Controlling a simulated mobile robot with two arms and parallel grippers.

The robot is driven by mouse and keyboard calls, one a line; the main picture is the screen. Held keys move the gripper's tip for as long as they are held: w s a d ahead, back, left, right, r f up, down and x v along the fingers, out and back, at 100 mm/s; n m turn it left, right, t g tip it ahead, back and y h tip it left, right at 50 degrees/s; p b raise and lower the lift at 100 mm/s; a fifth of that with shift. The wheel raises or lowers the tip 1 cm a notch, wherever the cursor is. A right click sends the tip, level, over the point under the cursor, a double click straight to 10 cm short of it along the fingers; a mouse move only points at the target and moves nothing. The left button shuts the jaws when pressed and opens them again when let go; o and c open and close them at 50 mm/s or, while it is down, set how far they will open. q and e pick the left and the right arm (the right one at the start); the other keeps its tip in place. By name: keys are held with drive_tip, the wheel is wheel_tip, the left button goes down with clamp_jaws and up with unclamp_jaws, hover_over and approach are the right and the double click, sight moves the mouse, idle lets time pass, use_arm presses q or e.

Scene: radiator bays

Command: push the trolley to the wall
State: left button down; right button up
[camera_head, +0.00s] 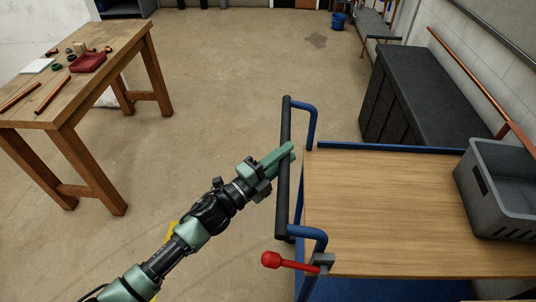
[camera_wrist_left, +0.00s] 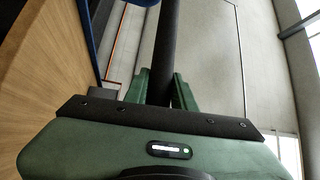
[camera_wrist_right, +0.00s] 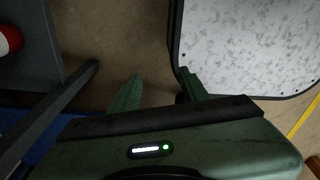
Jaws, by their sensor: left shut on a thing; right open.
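The trolley (camera_head: 390,205) has a wooden deck and a blue frame, and fills the right of the head view. Its black handle bar (camera_head: 284,190) stands on blue brackets at the deck's left end. My left gripper (camera_head: 282,157) is shut on this bar near its middle; the left wrist view shows the bar (camera_wrist_left: 166,45) between the fingers (camera_wrist_left: 164,90). A red-knobbed lever (camera_head: 290,262) sits at the deck's near left corner. My right gripper (camera_wrist_right: 160,90) shows only in its wrist view, open and with nothing between its fingers. The wall (camera_head: 500,75) is at the right.
A grey crate (camera_head: 475,190) stands on the deck's right side. A dark cabinet (camera_head: 415,95) lies beyond the trolley along the wall. A wooden workbench (camera_head: 110,50) with pipes and a red tray is at left. The concrete floor (camera_head: 230,80) between is clear. A blue bucket (camera_head: 338,20) is far back.

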use_arm(q)
drive_tip(key=d, duration=0.3)
drive_tip(key=shift+s+d+f, duration=0.1)
drive_tip(key=shift+s+d, duration=0.05)
drive_tip(key=shift+d, duration=0.15)
use_arm(e)
drive_tip(key=shift+a, duration=0.6)
drive_tip(key=shift+d, duration=0.2)
use_arm(q)
drive_tip(key=c, duration=1.4)
unclamp_jaws()
drive_tip(key=shift+o, duration=1.2)
drive_tip(key=shift+d, duration=0.2)
use_arm(e)
drive_tip(key=shift+d+f, duration=0.1)
drive_tip(key=shift+d, duration=0.1)
